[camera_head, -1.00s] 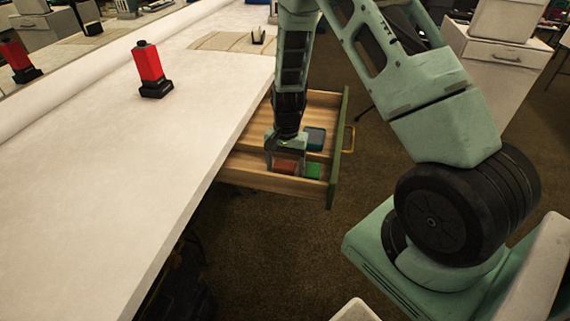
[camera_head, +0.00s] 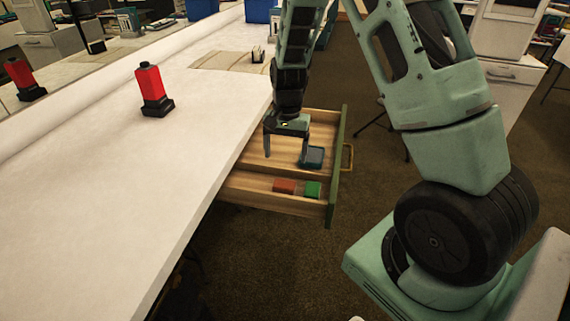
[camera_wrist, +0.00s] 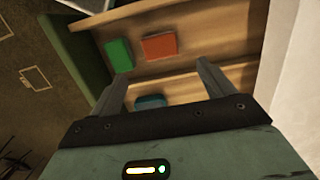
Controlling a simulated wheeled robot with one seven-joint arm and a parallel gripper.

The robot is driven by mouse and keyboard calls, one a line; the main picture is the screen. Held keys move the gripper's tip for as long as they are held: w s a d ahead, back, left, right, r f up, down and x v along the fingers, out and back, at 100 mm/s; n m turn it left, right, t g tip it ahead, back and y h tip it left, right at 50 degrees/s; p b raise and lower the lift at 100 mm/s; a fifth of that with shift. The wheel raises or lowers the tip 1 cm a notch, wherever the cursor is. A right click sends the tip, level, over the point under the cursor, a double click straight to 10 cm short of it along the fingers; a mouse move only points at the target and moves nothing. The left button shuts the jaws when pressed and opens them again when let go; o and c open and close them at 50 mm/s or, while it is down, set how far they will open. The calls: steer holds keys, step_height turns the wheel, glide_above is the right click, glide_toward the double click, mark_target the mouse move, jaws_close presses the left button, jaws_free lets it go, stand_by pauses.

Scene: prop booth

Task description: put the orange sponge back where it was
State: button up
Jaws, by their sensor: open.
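The orange sponge (camera_head: 284,186) lies in the near compartment of the open wooden drawer (camera_head: 245,204), left of a green block (camera_head: 313,189). In the wrist view the orange sponge (camera_wrist: 159,46) lies beyond my fingertips, apart from them, to the right of the green block (camera_wrist: 119,54). My gripper (camera_head: 286,154) is open with nothing between its fingers, above the drawer's far compartment. A blue item (camera_head: 311,158) is in that far compartment, close to the right finger in the head view. In the wrist view it is partly hidden behind my gripper (camera_wrist: 162,74).
The white tabletop (camera_head: 110,190) is to the left, bearing a red-and-black object (camera_head: 151,88). Brown carpet (camera_head: 270,260) surrounds the drawer.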

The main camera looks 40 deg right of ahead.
steer(key=s+a+r+n, duration=0.5)
steer(key=a, duration=0.5)
steer(key=s+a+r+n, duration=0.4)
steer(key=s+a+r, duration=0.15)
steer(key=a, duration=0.45)
steer(key=s+a+r+n, duration=0.1)
steer(key=s+a+n, duration=0.1)
steer(key=s+n, duration=0.2)
steer(key=s+a+r+n, duration=0.2)
steer(key=s+n, duration=0.3)
steer(key=s, duration=0.5)
steer(key=shift+s+a+r+t+h, duration=0.2)
steer(key=shift+s+a+t+h, duration=0.15)
steer(key=shift+a, duration=0.4)
